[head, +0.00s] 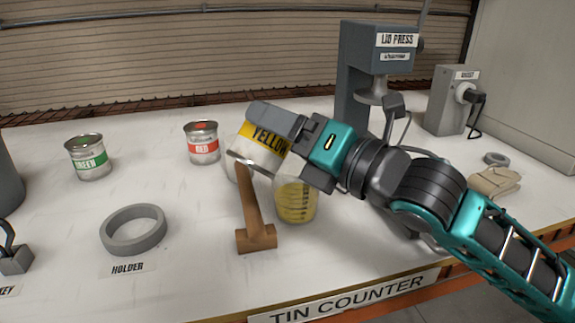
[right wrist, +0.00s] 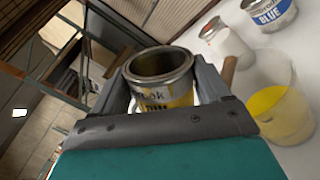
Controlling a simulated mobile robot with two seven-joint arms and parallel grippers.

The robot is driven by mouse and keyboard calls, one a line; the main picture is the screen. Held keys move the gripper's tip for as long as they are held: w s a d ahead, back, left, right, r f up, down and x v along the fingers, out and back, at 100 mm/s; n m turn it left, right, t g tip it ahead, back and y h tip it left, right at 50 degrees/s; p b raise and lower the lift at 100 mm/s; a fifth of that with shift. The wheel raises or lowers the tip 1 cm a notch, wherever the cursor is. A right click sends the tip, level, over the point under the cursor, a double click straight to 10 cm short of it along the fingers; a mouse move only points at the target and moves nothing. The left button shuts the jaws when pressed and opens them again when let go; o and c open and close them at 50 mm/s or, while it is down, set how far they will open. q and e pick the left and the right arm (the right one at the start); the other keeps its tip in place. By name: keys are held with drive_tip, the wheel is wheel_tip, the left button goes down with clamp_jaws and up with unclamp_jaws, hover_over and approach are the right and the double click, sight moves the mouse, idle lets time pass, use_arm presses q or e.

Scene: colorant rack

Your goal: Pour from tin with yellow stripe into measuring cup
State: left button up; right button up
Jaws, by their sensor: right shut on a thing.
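The tin with the yellow stripe (head: 262,158) is in my right gripper (head: 272,128), off the counter and tilted in the head view. One finger covers part of it. In the right wrist view its open rim (right wrist: 160,66) shows between the two fingers, with a dark inside. The clear measuring cup (head: 297,203) stands on the counter just below and right of the tin, with yellow liquid in it. It also shows in the right wrist view (right wrist: 283,108). I see no stream between tin and cup. My left gripper is not in view.
A red tin (head: 203,146), a green tin (head: 89,158) and a grey holder ring (head: 133,231) are to the left. The lid press (head: 358,80) stands behind. A blue tin (right wrist: 270,12) shows in the right wrist view.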

drive_tip(key=shift+f, duration=0.1)
idle(0.6)
drive_tip(key=shift+w+d+r+m+t+b, duration=0.1)
drive_tip(key=shift+r+m+t+b, duration=0.1)
drive_tip(key=shift+m, duration=0.5)
drive_tip(key=shift+w+r+m+t+b, duration=0.1)
drive_tip(key=shift+m+t, duration=0.1)
drive_tip(key=shift+m, duration=0.5)
idle(1.7)
